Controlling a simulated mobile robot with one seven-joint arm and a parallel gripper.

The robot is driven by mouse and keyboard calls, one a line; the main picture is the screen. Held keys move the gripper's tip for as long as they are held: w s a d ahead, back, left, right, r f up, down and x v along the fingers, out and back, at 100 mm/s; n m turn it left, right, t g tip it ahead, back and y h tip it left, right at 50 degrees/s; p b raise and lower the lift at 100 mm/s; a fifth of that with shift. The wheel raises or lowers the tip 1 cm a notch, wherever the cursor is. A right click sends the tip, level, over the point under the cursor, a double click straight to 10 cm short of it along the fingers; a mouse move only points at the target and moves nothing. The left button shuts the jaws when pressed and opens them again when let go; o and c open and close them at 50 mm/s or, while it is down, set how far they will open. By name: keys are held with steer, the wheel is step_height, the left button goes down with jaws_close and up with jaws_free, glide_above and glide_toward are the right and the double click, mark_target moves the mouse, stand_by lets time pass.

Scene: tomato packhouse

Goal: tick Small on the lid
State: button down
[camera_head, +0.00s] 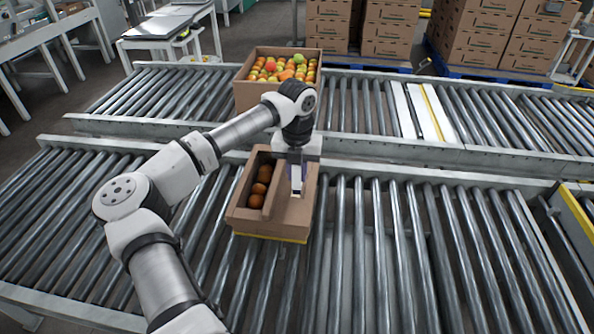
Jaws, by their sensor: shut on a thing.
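A brown cardboard box (236,218) stands on the near roller conveyor. Its left part is an open slot holding a few orange-brown round fruits (258,189). Its right part shows a plain cardboard surface (290,218); I cannot tell if this is the lid. I can make out no word "Small" and no tick box at this size. My gripper (296,190) points down over the right part of the box. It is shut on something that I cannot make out. I cannot tell whether it touches the cardboard.
A larger carton (246,98) full of red, green and yellow tomatoes stands on the far conveyor (355,105). The near conveyor's rollers (400,250) are clear right of the box. Stacked cartons (480,35) stand on pallets behind. A side table (155,27) is at back left.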

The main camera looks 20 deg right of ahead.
steer(key=shift+f, duration=0.45)
stand_by(0.4)
steer(key=shift+w+a, duration=0.15)
steer(key=shift+w, duration=0.35)
stand_by(0.3)
steer(key=shift+s+b, duration=0.3)
steer(key=shift+s, duration=0.05)
steer(key=shift+r+p, duration=1.8)
steer(key=shift+r, duration=1.25)
steer(key=shift+f, duration=0.1)
